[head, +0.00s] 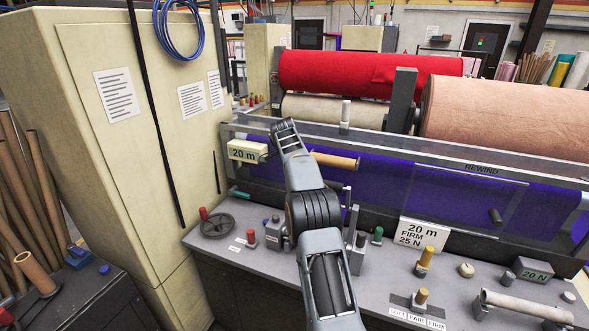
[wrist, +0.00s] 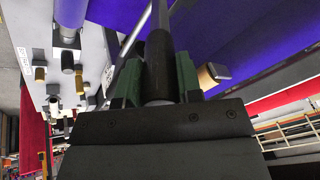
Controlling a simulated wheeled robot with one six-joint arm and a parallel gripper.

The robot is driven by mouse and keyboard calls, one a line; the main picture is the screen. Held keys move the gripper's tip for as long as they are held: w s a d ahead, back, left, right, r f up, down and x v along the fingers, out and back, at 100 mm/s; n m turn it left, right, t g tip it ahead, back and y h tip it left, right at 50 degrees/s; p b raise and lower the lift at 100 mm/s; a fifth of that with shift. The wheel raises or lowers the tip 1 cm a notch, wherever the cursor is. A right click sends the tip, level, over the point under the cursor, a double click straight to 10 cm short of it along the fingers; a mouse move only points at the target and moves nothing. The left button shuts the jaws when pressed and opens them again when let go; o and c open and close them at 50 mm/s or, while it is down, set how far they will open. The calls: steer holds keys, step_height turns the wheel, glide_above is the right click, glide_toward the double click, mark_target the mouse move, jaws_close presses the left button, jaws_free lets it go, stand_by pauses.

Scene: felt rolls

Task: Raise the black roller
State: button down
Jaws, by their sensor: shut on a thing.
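My gripper (head: 283,130) is at the end of my raised arm, in front of the rewind machine near the "20 m" sign, in the head view. In the wrist view my gripper (wrist: 160,75) has its green-padded fingers closed on both sides of a dark, upright-looking cylinder, the black roller (wrist: 158,60). The roller runs up between the fingers toward the top of the picture. In the head view I cannot make the roller out; my gripper and arm cover that spot. Purple felt (head: 400,180) hangs behind the clear rewind panel, and also shows in the wrist view (wrist: 245,40).
A tan tube end (head: 335,160) is just right of my gripper. The "20 m" sign (head: 247,151) is close on its left. Below lies a console (head: 400,265) with a handwheel (head: 217,225) and several knobs. A beige cabinet (head: 130,130) blocks the left.

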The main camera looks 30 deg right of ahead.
steer(key=c, duration=0.8)
jaws_free()
steer(key=v, duration=1.3)
steer(key=shift+s+a+r, duration=0.1)
steer(key=shift+s+r, duration=0.1)
steer(key=shift+r, duration=0.1)
